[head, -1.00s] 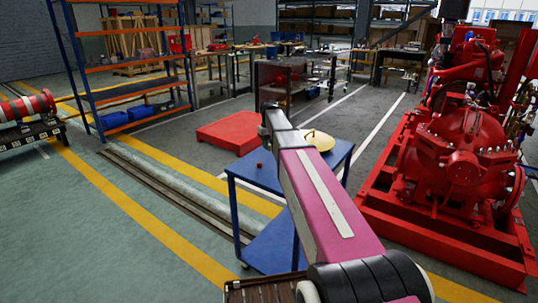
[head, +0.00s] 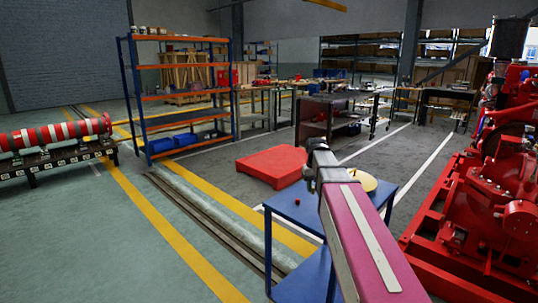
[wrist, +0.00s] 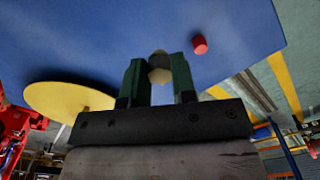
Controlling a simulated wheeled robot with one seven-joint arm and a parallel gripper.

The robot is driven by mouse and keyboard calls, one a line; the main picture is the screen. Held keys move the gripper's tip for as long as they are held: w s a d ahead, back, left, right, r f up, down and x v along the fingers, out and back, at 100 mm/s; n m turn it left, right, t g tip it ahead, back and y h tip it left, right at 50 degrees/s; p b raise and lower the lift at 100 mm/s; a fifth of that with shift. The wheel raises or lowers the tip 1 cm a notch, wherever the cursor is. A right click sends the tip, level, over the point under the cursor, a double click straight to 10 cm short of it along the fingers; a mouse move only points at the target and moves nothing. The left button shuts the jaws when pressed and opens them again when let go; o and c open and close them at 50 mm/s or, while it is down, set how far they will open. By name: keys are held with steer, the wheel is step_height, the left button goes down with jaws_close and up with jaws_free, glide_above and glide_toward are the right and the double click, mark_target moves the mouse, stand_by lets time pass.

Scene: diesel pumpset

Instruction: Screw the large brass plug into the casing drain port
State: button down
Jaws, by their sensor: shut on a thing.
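My gripper (wrist: 159,82) shows in the wrist view with its two dark green fingers shut on a pale brass plug (wrist: 159,72). The plug's faceted end shows between the fingers. The blue tabletop (wrist: 120,35) fills the background behind it; I cannot tell whether the plug touches it. In the head view my arm reaches over this blue cart (head: 285,207) and its end hides the gripper and plug. The red pump casing (head: 500,205) stands at the right edge of the head view, partly cut off. I cannot make out its drain port.
A round yellow dish (head: 363,184) and a small red piece (head: 297,201) sit on the cart; both show in the wrist view. A red platform (head: 272,166) lies behind the cart. A shelf rack (head: 182,97) stands farther back. The floor left of the cart is open.

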steer(key=s+r+m, duration=0.1)
steer(key=s, duration=0.7)
steer(key=shift+s+r, duration=0.3)
steer(key=shift+s, duration=0.1)
